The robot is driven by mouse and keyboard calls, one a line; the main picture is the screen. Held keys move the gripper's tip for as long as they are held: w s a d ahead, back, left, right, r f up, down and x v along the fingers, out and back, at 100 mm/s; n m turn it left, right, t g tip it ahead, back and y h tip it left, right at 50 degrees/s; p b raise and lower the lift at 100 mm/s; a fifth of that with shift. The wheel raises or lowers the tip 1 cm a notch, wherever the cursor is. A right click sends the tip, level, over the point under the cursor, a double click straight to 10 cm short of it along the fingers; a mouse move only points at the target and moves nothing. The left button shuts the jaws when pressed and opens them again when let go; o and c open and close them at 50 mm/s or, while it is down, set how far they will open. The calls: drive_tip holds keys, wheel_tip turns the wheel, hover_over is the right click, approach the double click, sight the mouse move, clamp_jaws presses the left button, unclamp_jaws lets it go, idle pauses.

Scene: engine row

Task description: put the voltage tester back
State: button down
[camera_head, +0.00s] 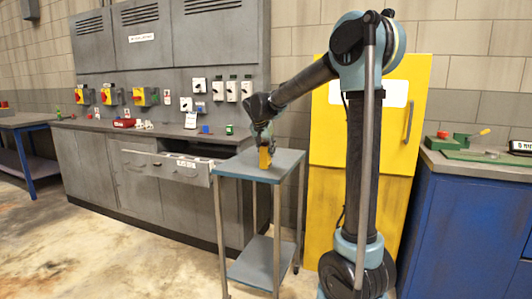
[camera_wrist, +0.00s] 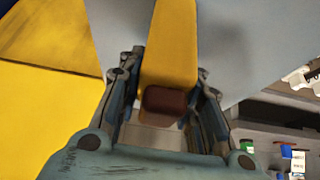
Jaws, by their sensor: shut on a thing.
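The yellow voltage tester (camera_head: 265,158) is upright between the fingers of my gripper (camera_head: 264,138), over the top of the small grey-blue cart (camera_head: 290,167). Whether its lower end touches the cart top, I cannot tell. In the wrist view the tester (camera_wrist: 170,45) shows as a long yellow body with a dark red-brown part near the palm. The fingers of my gripper (camera_wrist: 165,92) are shut on both its sides. A drawer (camera_head: 185,170) in the grey cabinet left of the cart stands open, with a label on its front; its inside is mostly hidden.
The grey workbench (camera_head: 100,123) carries several small items, with switch boxes on the panel above. A yellow cabinet (camera_head: 325,145) stands behind my arm. A blue cabinet (camera_head: 440,225) with green items on top is at right. The floor in front is clear.

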drive_tip(key=c, duration=1.1)
unclamp_jaws()
drive_tip(key=v, duration=1.2)
drive_tip(key=s+d+f+n+g, duration=0.1)
drive_tip(key=s+d+f, duration=0.4)
drive_tip(key=s+d, duration=0.45)
drive_tip(key=s+d+f+n+g, duration=0.1)
drive_tip(key=s+d+f, duration=0.5)
drive_tip(key=s+d, duration=0.3)
drive_tip(key=s+d+f, duration=0.2)
drive_tip(key=s+f, duration=0.4)
drive_tip(key=s+d+f+n+g+y, duration=0.1)
drive_tip(key=s+d+f, duration=0.1)
drive_tip(key=s+f, duration=0.3)
drive_tip(key=s+d+f+n+y, duration=0.1)
drive_tip(key=s+d+f, duration=0.1)
drive_tip(key=s+f, duration=0.4)
drive_tip(key=shift+s+d+f, duration=0.15)
drive_tip(key=shift+s, duration=0.3)
drive_tip(key=shift+s+d+f, duration=0.1)
drive_tip(key=shift+s+f, duration=0.05)
drive_tip(key=shift+s, duration=0.3)
